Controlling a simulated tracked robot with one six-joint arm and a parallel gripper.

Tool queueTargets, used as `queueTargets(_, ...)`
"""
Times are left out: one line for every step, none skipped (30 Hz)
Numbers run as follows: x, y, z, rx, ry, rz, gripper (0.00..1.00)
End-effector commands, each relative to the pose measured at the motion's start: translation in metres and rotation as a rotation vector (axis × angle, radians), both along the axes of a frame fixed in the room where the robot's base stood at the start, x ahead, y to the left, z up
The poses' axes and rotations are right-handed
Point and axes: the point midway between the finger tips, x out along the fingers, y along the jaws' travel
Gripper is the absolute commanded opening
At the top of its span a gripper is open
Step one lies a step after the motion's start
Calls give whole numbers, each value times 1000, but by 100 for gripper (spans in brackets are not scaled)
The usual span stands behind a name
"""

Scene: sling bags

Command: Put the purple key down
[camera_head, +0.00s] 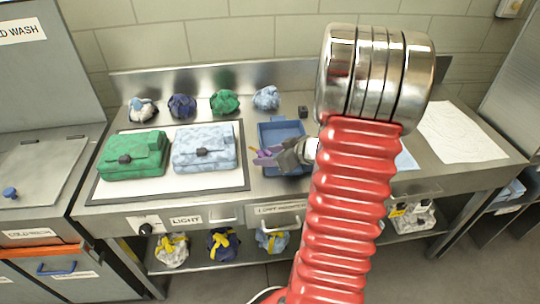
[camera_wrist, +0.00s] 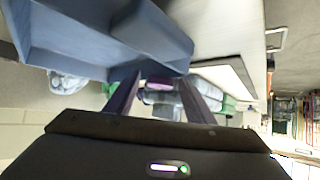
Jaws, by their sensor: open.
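My gripper (camera_head: 263,154) is open over the front left part of a blue tray (camera_head: 284,131) on the steel counter. Its two purplish fingers stand apart in the wrist view (camera_wrist: 160,88), where the tray (camera_wrist: 105,30) fills the upper left. I cannot clearly make out a purple key apart from the purple fingers. A small purple-grey patch shows between the fingers in the wrist view, too blurred to name. A small yellowish bit shows by the fingertips in the head view.
A green bag (camera_head: 133,155) and a pale blue bag (camera_head: 204,148) lie on a white board (camera_head: 165,190) left of the tray. Several crumpled bags stand behind, including a green one (camera_head: 225,102). A small dark block (camera_head: 303,112) stands behind the tray. White paper (camera_head: 455,132) lies at right.

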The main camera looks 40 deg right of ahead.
Motion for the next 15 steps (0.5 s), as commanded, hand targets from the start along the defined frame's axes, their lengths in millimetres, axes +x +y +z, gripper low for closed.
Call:
queueTargets(0, 0, 2, -2, -1, 0, 49)
queueTargets(0, 0, 3, -2, -1, 0, 49)
queueTargets(0, 0, 6, -3, -1, 1, 49)
queueTargets(0, 0, 8, -3, -3, 0, 49)
queueTargets(0, -1, 11, -2, -2, -1, 49)
queueTargets(0, -1, 14, -2, -2, -1, 49)
queueTargets(-5, -2, 16, -3, -3, -1, 49)
queueTargets(-9, -3, 18, -3, -2, -3, 49)
queueTargets(-13, -3, 22, -2, -2, -3, 49)
queueTargets(-18, -4, 24, -2, -2, -3, 49)
queueTargets(-22, -5, 27, -2, -2, -4, 49)
queueTargets(-27, -6, 31, -4, -3, -3, 49)
queueTargets(-31, -7, 34, -3, -3, -4, 49)
queueTargets(-35, -7, 37, -2, -3, -4, 49)
queueTargets(-41, -8, 41, -3, -3, -4, 49)
